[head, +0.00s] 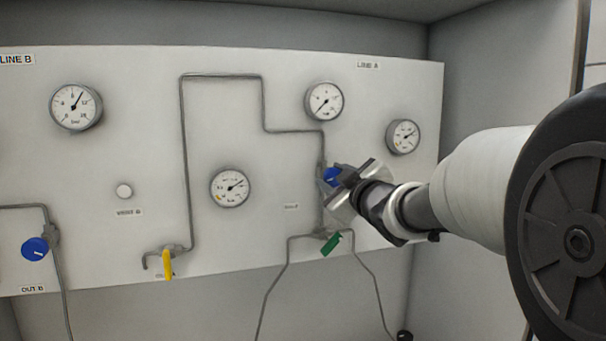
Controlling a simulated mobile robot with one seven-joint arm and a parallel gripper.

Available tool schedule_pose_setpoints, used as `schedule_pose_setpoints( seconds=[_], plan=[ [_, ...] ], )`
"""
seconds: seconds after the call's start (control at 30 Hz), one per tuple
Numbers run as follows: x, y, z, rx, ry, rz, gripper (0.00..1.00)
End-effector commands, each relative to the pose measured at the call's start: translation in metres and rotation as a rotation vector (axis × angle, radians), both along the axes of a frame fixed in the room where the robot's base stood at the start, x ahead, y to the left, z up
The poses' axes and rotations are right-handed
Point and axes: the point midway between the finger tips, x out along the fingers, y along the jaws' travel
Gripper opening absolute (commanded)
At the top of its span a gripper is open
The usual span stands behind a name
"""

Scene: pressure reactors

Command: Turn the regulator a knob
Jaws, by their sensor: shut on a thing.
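The regulator A knob (331,176) is the blue knob under the LINE A label, on the pipe at the right of the white panel. Only part of its blue shows past my gripper. My gripper (338,182) comes in from the right and is shut on this knob; the far finger and the knob's pointer mark are mostly hidden. Above the knob is a round gauge (324,101), and another gauge (403,136) is to its right. Both have dark needles, with figures too small to read surely.
A green lever (331,244) sits just below my gripper, and a yellow lever (168,264) is lower left. A second blue knob (36,248) is at far left, by OUT B. Thin metal pipes (184,140) run over the panel (110,240). A side wall (480,90) bounds the right.

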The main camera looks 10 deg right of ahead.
Motion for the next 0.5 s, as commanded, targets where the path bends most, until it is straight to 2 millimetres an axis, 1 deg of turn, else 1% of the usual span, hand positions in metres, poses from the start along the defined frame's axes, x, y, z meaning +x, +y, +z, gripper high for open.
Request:
schedule_pose_setpoints(
  seconds=[0.23,0.5],
  plan=[
    [-0.0001,-0.0002,0.0005,0.141,0.028,0.000,0.12],
    [0.0000,-0.0002,0.0001,0.215,0.043,0.000,0.12]
  ],
)
